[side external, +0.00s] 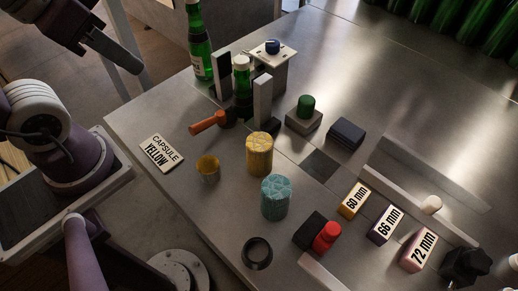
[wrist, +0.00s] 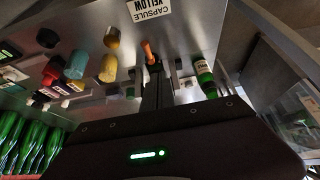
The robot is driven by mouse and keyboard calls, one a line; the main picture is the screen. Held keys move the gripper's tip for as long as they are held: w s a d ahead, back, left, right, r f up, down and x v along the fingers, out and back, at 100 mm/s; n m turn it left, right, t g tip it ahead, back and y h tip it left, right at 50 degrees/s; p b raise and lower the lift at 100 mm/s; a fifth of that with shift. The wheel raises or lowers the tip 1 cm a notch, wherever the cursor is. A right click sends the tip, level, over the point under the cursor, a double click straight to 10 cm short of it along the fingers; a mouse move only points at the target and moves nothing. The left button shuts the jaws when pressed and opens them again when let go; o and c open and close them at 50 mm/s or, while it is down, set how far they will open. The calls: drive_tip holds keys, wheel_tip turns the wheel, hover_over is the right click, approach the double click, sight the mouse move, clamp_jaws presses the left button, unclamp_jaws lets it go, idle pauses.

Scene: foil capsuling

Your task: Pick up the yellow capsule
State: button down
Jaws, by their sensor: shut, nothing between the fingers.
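A small yellow cup-like capsule (side external: 208,169) stands on the metal table, right of a white card reading "CAPSULE YELLOW" (side external: 161,153). A taller yellow cylinder (side external: 259,155) with a creased top stands to its right, and a teal one (side external: 275,198) stands nearer the camera. In the wrist view the small yellow capsule (wrist: 112,38) is above the yellow cylinder (wrist: 108,69) and the teal cylinder (wrist: 77,66). My gripper (side external: 136,67) is at the upper left, raised and well apart from the capsules. Its dark fingers (wrist: 157,82) are shut and empty in the wrist view.
An orange-handled tool (side external: 207,122) lies behind the capsules. A green bottle (side external: 241,85) stands between upright blocks, with another bottle (side external: 200,45) behind. Blocks marked 60 mm (side external: 354,200), 66 mm (side external: 386,224) and 72 mm (side external: 418,249) sit at right. A dark ring (side external: 257,253) is near the front edge.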

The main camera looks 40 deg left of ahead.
drive_tip(key=c, duration=0.7)
unclamp_jaws()
drive_tip(key=shift+o, duration=0.2)
drive_tip(key=m+g, duration=0.4)
drive_tip(key=m, duration=0.6)
approach(260, 142)
drive_tip(key=a, duration=0.6)
drive_tip(key=d+f+m, duration=0.1)
drive_tip(key=d+f, duration=0.1)
drive_tip(key=d+f+m+g, duration=0.1)
drive_tip(key=f, duration=0.1)
drive_tip(key=w+d+f+m, duration=0.1)
drive_tip(key=d+f, duration=0.1)
drive_tip(key=shift+d+m+g, duration=0.3)
wheel_tip(260, 142, down, 7)
drive_tip(key=shift+w+d+f, duration=0.1)
drive_tip(key=shift+w+d, duration=0.05)
drive_tip(key=shift+w, duration=0.05)
